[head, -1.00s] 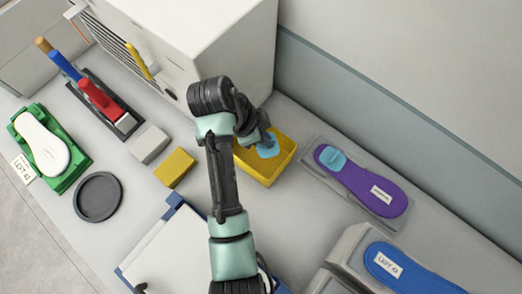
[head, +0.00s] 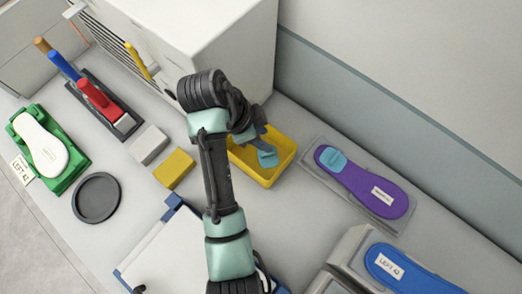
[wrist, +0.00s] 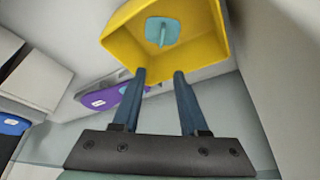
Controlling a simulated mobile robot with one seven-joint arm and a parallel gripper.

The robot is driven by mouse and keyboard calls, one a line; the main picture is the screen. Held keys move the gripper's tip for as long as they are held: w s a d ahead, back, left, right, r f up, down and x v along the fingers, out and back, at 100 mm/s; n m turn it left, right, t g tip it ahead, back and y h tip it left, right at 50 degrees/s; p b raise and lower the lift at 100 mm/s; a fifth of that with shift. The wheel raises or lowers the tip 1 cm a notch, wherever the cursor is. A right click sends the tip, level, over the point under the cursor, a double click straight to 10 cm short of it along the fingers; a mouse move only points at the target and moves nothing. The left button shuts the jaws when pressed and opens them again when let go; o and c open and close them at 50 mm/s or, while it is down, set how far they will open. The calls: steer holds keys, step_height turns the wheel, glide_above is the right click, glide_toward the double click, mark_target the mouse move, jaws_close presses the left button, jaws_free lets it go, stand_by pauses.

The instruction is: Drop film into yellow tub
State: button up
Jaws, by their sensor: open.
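The yellow tub (head: 284,166) stands on the bench beside the white machine and also shows at the top of the wrist view (wrist: 118,40). The light-blue film (head: 268,159), with a small raised tab, is within the tub's outline; in the wrist view the film (wrist: 162,31) is clear of both fingers. I cannot tell whether it rests on the tub floor. My gripper (wrist: 159,74) is open and empty, its blue-grey fingers apart at the tub's near rim in the wrist view. In the head view my gripper (head: 262,137) is over the tub, partly hidden by my wrist.
A purple insole (head: 362,182) with a light-blue patch lies in a clear tray to the right. A blue insole (head: 410,272) is at lower right. A yellow block (head: 175,169) and grey block (head: 148,145) lie left. The white machine (head: 225,50) stands close behind.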

steer(key=p+v, duration=0.8)
steer(key=v, duration=0.3)
steer(key=shift+s+f, duration=0.15)
